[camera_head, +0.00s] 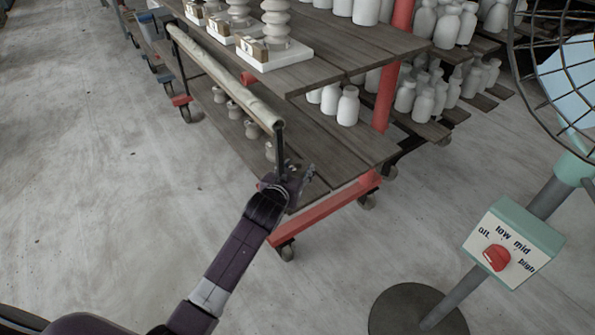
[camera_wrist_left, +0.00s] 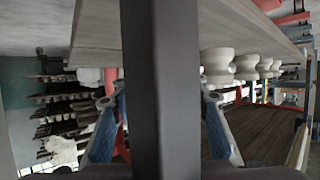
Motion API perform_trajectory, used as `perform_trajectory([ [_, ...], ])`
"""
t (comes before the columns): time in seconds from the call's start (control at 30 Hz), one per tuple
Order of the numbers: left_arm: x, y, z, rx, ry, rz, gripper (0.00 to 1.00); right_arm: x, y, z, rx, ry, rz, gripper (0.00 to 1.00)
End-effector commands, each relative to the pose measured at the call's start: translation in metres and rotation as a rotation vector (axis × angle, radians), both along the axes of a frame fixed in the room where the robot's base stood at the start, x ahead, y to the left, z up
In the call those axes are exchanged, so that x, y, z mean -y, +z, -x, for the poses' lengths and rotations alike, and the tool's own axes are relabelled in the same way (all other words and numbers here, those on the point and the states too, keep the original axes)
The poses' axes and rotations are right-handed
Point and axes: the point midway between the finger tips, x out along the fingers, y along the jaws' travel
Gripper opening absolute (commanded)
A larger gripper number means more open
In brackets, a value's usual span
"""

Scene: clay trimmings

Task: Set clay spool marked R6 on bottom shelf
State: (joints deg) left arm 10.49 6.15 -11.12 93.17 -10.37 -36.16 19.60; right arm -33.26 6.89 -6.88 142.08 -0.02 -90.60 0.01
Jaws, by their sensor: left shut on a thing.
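My left gripper (camera_head: 290,183) is at the near left corner of the wooden cart, by the foot of a dark upright post (camera_head: 279,145). In the left wrist view its two fingers (camera_wrist_left: 158,100) lie on both sides of this post (camera_wrist_left: 158,60), shut on it. Several small pale clay spools (camera_head: 235,109) stand in a row along the left edge of the cart's bottom shelf (camera_head: 335,165); they appear upside down in the left wrist view (camera_wrist_left: 216,63). I can read no R6 mark. My right gripper is out of view.
A long beige roll (camera_head: 225,75) runs along the cart's left side. The upper shelf (camera_head: 345,50) bears ridged pieces (camera_head: 276,22) on white boards. Bottles (camera_head: 347,106) stand farther back below. A fan's control box (camera_head: 512,245) stands at right. The bottom shelf's near end is bare.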

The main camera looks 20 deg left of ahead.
Motion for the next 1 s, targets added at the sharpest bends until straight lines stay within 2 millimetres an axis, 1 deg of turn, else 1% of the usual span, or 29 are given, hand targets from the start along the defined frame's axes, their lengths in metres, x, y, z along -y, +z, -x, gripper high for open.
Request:
perform_trajectory([
  [0.1,0.0,0.0,0.0,-0.002,0.0,0.0,0.1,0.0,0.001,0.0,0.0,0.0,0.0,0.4],
  [0.13,0.0,-0.001,0.001,-0.006,0.001,0.0,0.45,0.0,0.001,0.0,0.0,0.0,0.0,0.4],
  [0.27,0.0,-0.001,0.001,-0.005,0.0,0.0,0.59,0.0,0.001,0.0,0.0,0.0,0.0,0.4],
  [0.53,0.0,0.0,0.001,-0.004,0.0,0.0,0.59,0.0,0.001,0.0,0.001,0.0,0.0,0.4],
  [0.67,0.0,0.003,0.007,-0.004,0.0,0.0,0.59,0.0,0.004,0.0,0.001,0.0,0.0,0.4],
  [0.77,0.0,0.008,0.019,-0.004,0.0,0.001,0.59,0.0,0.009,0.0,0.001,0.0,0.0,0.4],
  [1.0,0.0,0.027,0.064,-0.004,0.001,0.002,0.59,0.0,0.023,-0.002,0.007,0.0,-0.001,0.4],
])
